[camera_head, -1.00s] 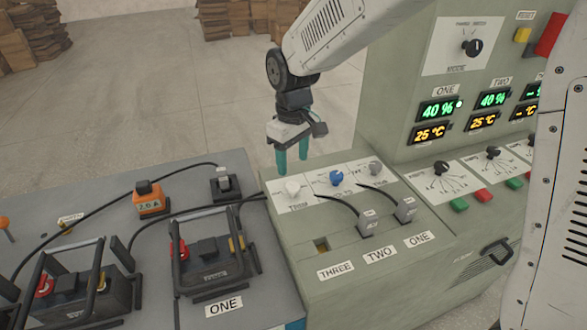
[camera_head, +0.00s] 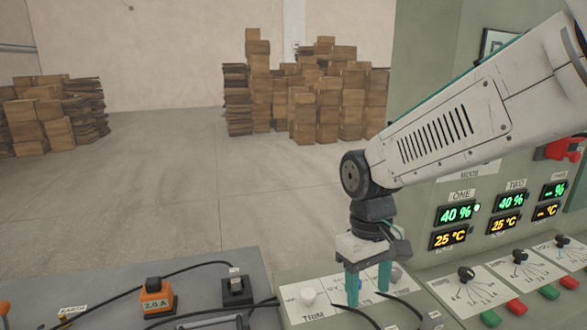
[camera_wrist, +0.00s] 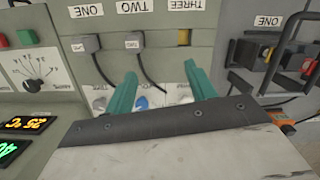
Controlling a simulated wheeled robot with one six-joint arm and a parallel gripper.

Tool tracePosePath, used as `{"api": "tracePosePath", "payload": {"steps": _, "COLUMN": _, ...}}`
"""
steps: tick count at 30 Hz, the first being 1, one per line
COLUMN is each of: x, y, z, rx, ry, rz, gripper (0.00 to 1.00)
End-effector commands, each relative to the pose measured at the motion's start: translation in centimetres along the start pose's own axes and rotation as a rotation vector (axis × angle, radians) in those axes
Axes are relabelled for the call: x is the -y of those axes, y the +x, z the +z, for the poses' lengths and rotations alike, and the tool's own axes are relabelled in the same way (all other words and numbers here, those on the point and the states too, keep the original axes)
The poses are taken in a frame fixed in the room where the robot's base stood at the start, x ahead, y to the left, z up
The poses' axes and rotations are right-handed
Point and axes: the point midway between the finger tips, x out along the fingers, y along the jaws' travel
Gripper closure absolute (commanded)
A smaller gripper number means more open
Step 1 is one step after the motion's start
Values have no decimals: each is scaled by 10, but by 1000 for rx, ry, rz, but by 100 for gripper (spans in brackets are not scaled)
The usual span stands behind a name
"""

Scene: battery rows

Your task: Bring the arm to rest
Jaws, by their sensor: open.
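My gripper (camera_head: 368,285) hangs from my bent arm in front of the green-grey console, its teal fingers pointing down over the panel of trim knobs. The fingers are apart with nothing between them. In the wrist view my gripper (camera_wrist: 160,90) also shows its two teal fingers spread wide. A blue knob (camera_wrist: 142,103) and white-grey knobs show between and beyond them. In the head view a white knob (camera_head: 308,296) is left of the fingers and a grey knob (camera_head: 395,275) is right of them. I cannot tell whether the fingers touch the panel.
The console's displays (camera_head: 456,213) read 40 % and 25 °C. Dials (camera_head: 466,273) and red and green buttons line its ledge. An orange 2.0 A block (camera_head: 157,297) and a black plug (camera_head: 236,288) stand on the grey bench at left. Stacked boxes (camera_head: 320,100) stand far back across open floor.

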Motion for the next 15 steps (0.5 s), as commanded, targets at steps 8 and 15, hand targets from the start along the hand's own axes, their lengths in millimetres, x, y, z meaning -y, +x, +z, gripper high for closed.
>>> {"api": "tracePosePath", "payload": {"steps": 8, "x": -28, "y": -24, "z": 119, "rx": -60, "ry": 242, "rz": -13, "gripper": 45}}
{"api": "tracePosePath", "payload": {"steps": 15, "x": -35, "y": -27, "z": 190, "rx": -161, "ry": 397, "rz": -8, "gripper": 45}}
